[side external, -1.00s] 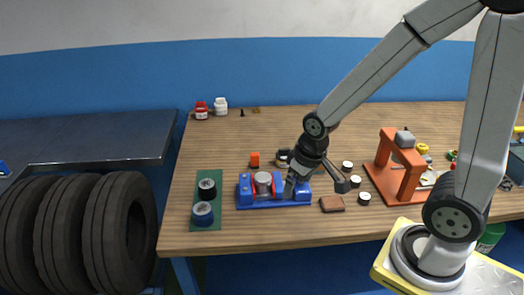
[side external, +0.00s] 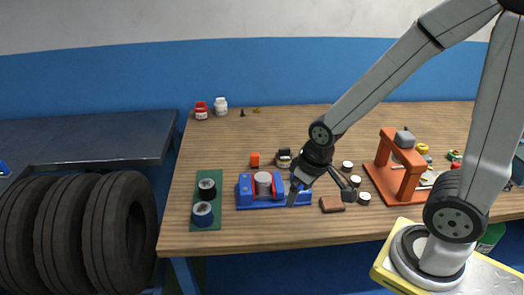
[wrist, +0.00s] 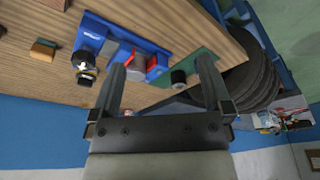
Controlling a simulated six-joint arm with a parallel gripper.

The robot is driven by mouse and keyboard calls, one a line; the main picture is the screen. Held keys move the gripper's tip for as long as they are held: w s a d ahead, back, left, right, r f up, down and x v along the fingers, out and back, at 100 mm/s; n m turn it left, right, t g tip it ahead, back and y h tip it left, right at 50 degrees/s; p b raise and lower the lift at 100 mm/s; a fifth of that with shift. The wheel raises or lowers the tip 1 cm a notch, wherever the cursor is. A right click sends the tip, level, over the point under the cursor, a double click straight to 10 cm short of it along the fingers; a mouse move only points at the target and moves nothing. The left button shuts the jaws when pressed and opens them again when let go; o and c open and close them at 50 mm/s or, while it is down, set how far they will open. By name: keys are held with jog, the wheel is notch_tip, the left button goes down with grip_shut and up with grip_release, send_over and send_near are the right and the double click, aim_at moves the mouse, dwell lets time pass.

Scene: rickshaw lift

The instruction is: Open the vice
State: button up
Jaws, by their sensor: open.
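The blue vice (side external: 246,190) stands on the wooden bench, left of my gripper in the side view. A grey cylinder (side external: 263,183) sits between its red-faced jaws; whether both faces touch it I cannot tell. In the wrist view the vice (wrist: 92,34) lies above and left of centre, with the cylinder and red parts partly behind a finger. My gripper (side external: 320,193) is open and empty at the vice's right end. Its left-hand finger overlaps that end in the side view; contact is unclear. Both fingers of my gripper (wrist: 162,72) are spread in the wrist view. The vice's screw end is not clear.
A green mat (side external: 206,222) with two dark round parts lies left of the vice. A brown block (side external: 332,204) and small round pieces lie to the right, before an orange press (side external: 385,150). A dark-topped item (side external: 284,157) and orange block (side external: 255,159) stand behind.

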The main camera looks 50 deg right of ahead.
jog(key=shift+w, duration=0.1)
jog(key=w+d+m, duration=0.3)
jog(key=d+m, duration=0.2)
jog(key=m, duration=0.4)
jog(key=w+d+f+m+g, duration=0.1)
jog(key=w+d+m, duration=0.2)
jog(key=m, duration=0.6)
jog(key=w+d+m+g, duration=0.1)
jog(key=w+d+m, duration=0.2)
jog(key=d+m, duration=0.4)
jog(key=shift+f+m, duration=0.25)
jog(key=shift+m, duration=0.95)
jog(key=shift+w+d+f+m+g, duration=0.15)
jog(key=shift+d+m, duration=0.25)
jog(key=shift+m, duration=0.25)
jog(key=shift+w+d+m+g, duration=0.15)
jog(key=shift+d+m, duration=0.25)
jog(key=shift+m, duration=0.25)
jog(key=shift+s+f, duration=0.1)
jog(key=shift+f, duration=3.8)
